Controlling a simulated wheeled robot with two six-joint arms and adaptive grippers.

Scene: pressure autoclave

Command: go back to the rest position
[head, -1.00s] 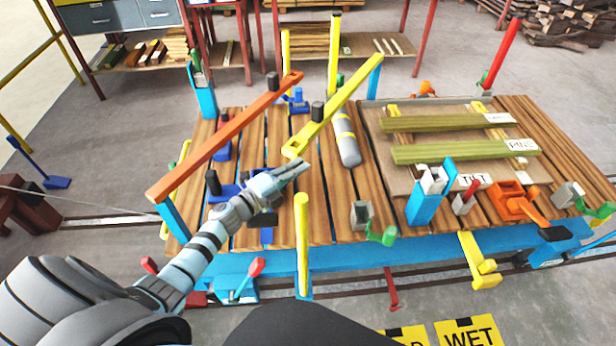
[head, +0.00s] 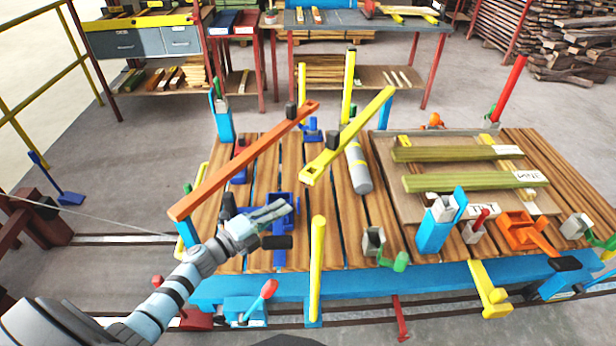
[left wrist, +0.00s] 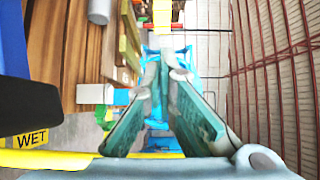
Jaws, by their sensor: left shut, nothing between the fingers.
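My left gripper (head: 282,210) reaches in from the lower left in the head view, over the left part of the wooden-slatted work table (head: 338,222). Its fingers are shut with nothing between them. In the left wrist view the same fingers (left wrist: 164,65) come together at their tips, with blue parts behind them. A blue clamp-like fixture (head: 283,200) is just behind the gripper in the head view; I cannot tell whether they touch. My right gripper does not show in either view.
An orange bar (head: 245,160) and a yellow bar (head: 352,130) extend above the table near my left arm. A yellow post (head: 317,262) stands right of the gripper. Two greenish boards (head: 470,182) lie on a panel at right. Open floor (head: 130,190) is on the left.

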